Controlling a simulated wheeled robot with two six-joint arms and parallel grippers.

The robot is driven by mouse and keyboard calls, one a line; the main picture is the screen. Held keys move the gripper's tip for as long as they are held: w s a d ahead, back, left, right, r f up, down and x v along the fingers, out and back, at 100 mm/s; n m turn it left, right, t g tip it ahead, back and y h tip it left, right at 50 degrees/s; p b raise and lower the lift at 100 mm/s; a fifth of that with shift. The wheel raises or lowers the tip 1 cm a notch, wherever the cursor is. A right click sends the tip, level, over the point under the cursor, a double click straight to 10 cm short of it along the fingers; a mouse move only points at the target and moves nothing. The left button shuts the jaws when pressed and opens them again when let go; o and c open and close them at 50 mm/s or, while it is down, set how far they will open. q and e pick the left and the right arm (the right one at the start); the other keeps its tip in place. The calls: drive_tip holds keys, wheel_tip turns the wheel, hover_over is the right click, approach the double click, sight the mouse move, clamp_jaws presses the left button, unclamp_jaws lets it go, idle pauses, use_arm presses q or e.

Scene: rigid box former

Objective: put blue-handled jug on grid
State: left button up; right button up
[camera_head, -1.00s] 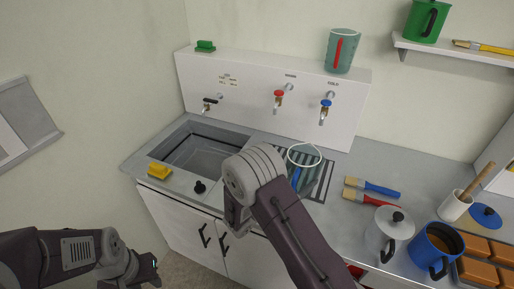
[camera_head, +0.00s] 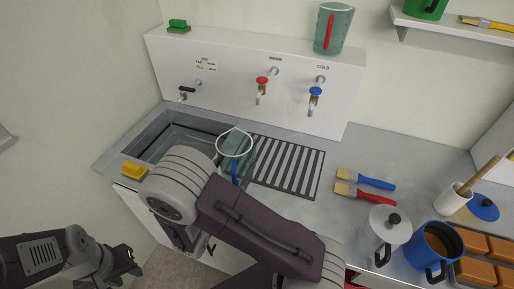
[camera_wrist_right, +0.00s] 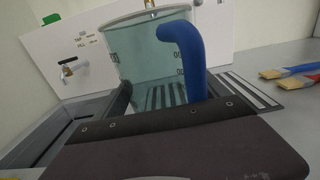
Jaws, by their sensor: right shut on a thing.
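The blue-handled jug, a clear teal vessel with a pale rim (camera_head: 236,146), is at the right end of the sink, left of the grid. It fills the middle of the right wrist view (camera_wrist_right: 150,62), with its blue handle towards me. My right gripper (camera_wrist_right: 190,112) is shut on this handle; in the head view my own arm hides it and the jug's lower part. The grid (camera_head: 288,166), dark with pale slats, lies bare on the counter. It also shows behind the jug in the wrist view. My left gripper (camera_head: 128,262) is low at the left, away from everything; its jaw opening is unclear.
The sink (camera_head: 180,140) is left of the grid, with a yellow block (camera_head: 134,172) on its front edge. Taps with red (camera_head: 262,80) and blue (camera_head: 316,91) handles stick out above.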

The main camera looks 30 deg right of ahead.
drive_tip(key=p+x, duration=0.2)
drive_tip(key=x, duration=1.6)
drive_tip(key=shift+s+d+f, duration=0.1)
drive_tip(key=shift+s+f, duration=0.05)
drive_tip(key=shift+f, duration=2.95)
drive_tip(key=shift+d+f+p, duration=0.15)
drive_tip(key=shift+f+p, duration=0.1)
drive_tip(key=shift+p, duration=0.05)
drive_tip(key=shift+w+f, duration=0.15)
drive_tip(key=shift+w, duration=0.1)
drive_tip(key=shift+s+f, duration=0.1)
drive_tip(key=shift+f, duration=0.05)
drive_tip(key=o, duration=1.4)
drive_tip(key=shift+c, duration=0.2)
drive_tip(key=shift+r, duration=0.3)
drive_tip(key=b+v, duration=0.2)
drive_tip(key=v, duration=1)
drive_tip(key=shift+f, duration=0.1)
drive_tip(key=shift+f, duration=0.1)
